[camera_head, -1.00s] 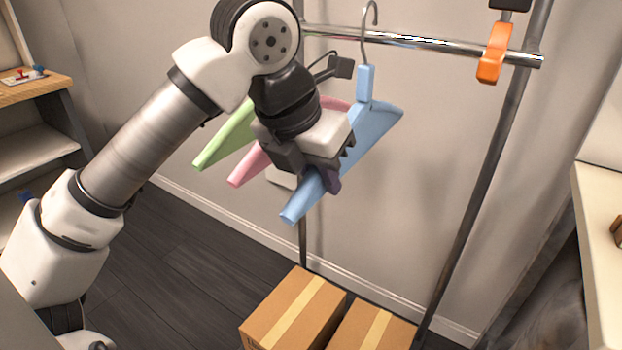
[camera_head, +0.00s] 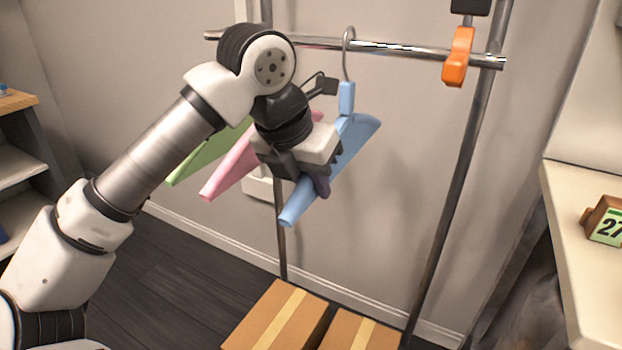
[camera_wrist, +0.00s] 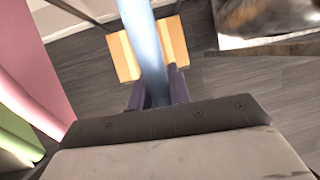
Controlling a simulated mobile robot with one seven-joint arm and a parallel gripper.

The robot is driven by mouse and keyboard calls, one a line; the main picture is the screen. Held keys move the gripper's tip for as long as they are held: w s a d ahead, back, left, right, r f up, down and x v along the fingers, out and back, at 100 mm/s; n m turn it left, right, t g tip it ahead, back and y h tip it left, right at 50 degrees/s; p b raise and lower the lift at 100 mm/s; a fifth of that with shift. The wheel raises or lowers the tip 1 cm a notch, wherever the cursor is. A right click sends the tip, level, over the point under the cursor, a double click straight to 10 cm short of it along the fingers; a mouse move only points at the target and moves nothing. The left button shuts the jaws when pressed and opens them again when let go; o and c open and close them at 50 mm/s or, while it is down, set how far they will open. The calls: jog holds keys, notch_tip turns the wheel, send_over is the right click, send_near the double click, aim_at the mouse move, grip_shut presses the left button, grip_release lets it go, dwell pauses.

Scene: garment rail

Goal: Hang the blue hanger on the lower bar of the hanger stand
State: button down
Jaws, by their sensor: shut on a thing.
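The blue hanger (camera_head: 357,135) is in the middle of the head view, its silver hook up at the metal bar (camera_head: 400,49) of the stand. The hook's top overlaps the bar in the picture; I cannot tell whether it bears on it. My gripper (camera_head: 318,182) is shut on the hanger's lower arm. In the wrist view the blue hanger (camera_wrist: 143,45) runs between the purple fingers (camera_wrist: 158,90). A pink hanger (camera_head: 228,170) and a green hanger (camera_head: 200,155) are left of it, partly hidden behind my arm.
Cardboard boxes (camera_head: 285,312) stand on the floor below. A pale counter (camera_head: 580,260) with a block marked 27 (camera_head: 606,220) is at right. Shelves (camera_head: 15,160) are at left.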

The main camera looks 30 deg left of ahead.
jog(key=shift+f, duration=0.25)
jog(key=c, duration=1.2)
grip_release()
